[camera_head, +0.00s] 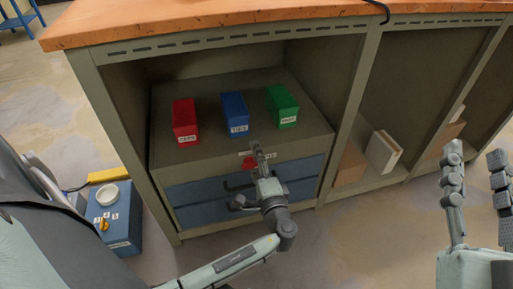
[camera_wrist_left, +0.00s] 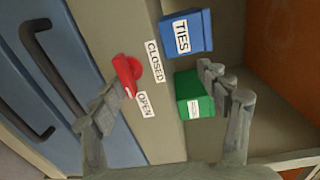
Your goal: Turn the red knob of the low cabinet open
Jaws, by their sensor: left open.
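The red knob (camera_wrist_left: 128,74) is on the front of the low cabinet (camera_head: 240,148), between the shelf top and the blue drawers. In the left wrist view its lower end is close to the OPEN label (camera_wrist_left: 145,104), and the CLOSED label (camera_wrist_left: 154,60) is further up. In the head view the knob (camera_head: 249,162) is partly hidden by my left gripper (camera_head: 247,178). The left gripper is open, with one finger near or touching the knob's lower end; contact is not clear. My right gripper (camera_head: 476,172) is open and empty at the right.
Red (camera_head: 185,122), blue (camera_head: 235,114) and green (camera_head: 281,106) boxes stand on the low cabinet, under an orange worktop (camera_head: 200,18). Two dark drawer handles (camera_wrist_left: 36,70) stick out near the left gripper. A blue box (camera_head: 113,215) with a white dish stands on the floor at left.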

